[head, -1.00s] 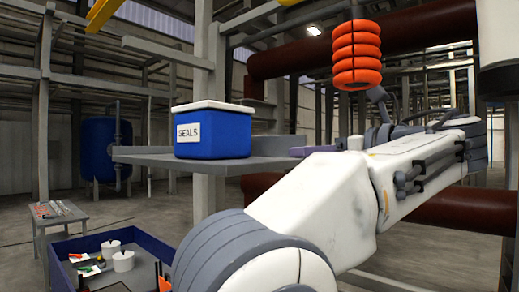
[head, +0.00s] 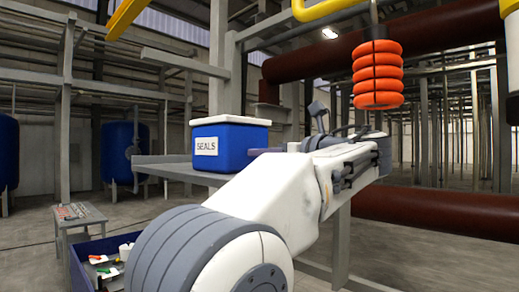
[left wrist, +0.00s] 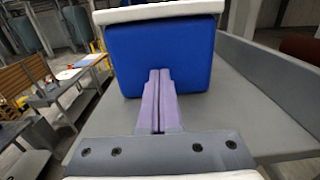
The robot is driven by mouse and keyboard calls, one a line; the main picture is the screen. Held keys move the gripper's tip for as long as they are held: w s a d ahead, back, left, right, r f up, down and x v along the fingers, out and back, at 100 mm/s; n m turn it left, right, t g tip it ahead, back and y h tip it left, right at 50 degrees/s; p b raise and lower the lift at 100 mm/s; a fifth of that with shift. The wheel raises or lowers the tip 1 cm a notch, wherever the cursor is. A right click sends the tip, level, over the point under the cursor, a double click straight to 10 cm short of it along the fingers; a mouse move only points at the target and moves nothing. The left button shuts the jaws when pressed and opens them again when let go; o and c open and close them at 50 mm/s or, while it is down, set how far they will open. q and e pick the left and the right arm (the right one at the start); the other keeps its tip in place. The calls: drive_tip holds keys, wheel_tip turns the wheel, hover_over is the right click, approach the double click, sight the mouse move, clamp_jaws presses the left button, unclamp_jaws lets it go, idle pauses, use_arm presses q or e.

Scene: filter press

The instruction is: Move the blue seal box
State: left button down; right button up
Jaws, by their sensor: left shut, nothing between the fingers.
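The blue seal box (head: 232,155) has a white lid and a white SEALS label. It stands upright on a grey shelf (head: 165,167). My left gripper (head: 254,152) is shut and empty, with its purple fingertips at the box's right side. In the left wrist view the shut fingers (left wrist: 160,75) point straight at a plain blue face of the box (left wrist: 190,55), overlapping it in the picture. I cannot tell whether they touch it. My left arm hides the shelf's right part in the head view. My right gripper is not in view.
Orange rings (head: 377,75) hang from a hook above my left arm. A small table (head: 78,216) with tools and a blue bin (head: 88,250) stand lower left. A dark red pipe (head: 430,214) runs behind. In the left wrist view a grey raised edge (left wrist: 270,65) borders the shelf.

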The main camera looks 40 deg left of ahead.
use_arm(q)
drive_tip(key=shift+a, duration=0.25)
drive_tip(key=a+p, duration=0.2)
drive_tip(key=a, duration=0.7)
drive_tip(key=w+a+p, duration=0.1)
drive_tip(key=a+p, duration=0.2)
drive_tip(key=a, duration=0.7)
drive_tip(key=w+a+p, duration=0.1)
drive_tip(key=a+p, duration=0.2)
drive_tip(key=a, duration=0.7)
drive_tip(key=shift+w+a, duration=0.15)
drive_tip(key=shift+w, duration=0.05)
drive_tip(key=shift+f, duration=0.1)
drive_tip(key=shift+d+b, duration=0.3)
drive_tip(key=shift+d, duration=0.15)
drive_tip(key=d+b, duration=0.1)
drive_tip(key=d, duration=0.3)
drive_tip(key=d+b, duration=0.1)
drive_tip(key=d, duration=0.3)
drive_tip(key=s+d+b, duration=0.1)
drive_tip(key=d, duration=0.3)
drive_tip(key=shift+b, duration=0.3)
drive_tip(key=shift+d, duration=0.6)
